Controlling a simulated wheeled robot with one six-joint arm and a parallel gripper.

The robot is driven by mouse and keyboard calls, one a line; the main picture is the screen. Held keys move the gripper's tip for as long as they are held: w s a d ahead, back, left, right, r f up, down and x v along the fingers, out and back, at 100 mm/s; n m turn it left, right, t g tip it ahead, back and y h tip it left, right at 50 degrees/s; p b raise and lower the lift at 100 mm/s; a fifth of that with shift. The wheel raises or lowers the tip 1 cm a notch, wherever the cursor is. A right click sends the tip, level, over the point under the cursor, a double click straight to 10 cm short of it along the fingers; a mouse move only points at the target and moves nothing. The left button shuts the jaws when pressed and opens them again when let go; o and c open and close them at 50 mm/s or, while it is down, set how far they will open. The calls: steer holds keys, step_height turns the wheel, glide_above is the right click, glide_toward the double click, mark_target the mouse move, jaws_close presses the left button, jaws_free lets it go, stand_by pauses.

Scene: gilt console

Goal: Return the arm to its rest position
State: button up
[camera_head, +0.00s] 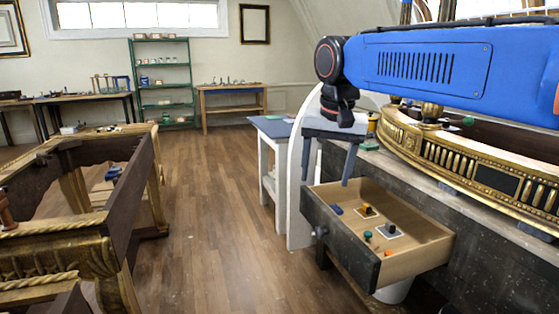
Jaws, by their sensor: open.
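My blue arm (425,62) reaches in from the upper right, and my gripper (326,181) hangs at its end with the fingers pointing down. The two grey fingers stand apart with nothing visible between them. In the picture the fingertips are at the back left corner of an open wooden drawer (430,248). I cannot tell whether they touch it.
The pulled-out drawer juts from the dark bench (385,163) and holds several small parts. A gilt carved piece (470,160) lies on the bench. A gilt frame (120,235) stands at left. A blue-topped table (270,127) is behind. The wooden floor (215,220) between is clear.

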steer(key=s+d+f+n+t, duration=0.1)
steer(key=s+d+f, duration=0.8)
steer(key=s+f, duration=0.2)
steer(key=s+d+f+n+t, duration=0.1)
steer(key=s+d+f, duration=0.8)
steer(key=s+f, duration=0.2)
steer(key=shift+s+d+f, duration=0.15)
steer(key=shift+s+f, duration=0.2)
steer(key=shift+s, duration=0.1)
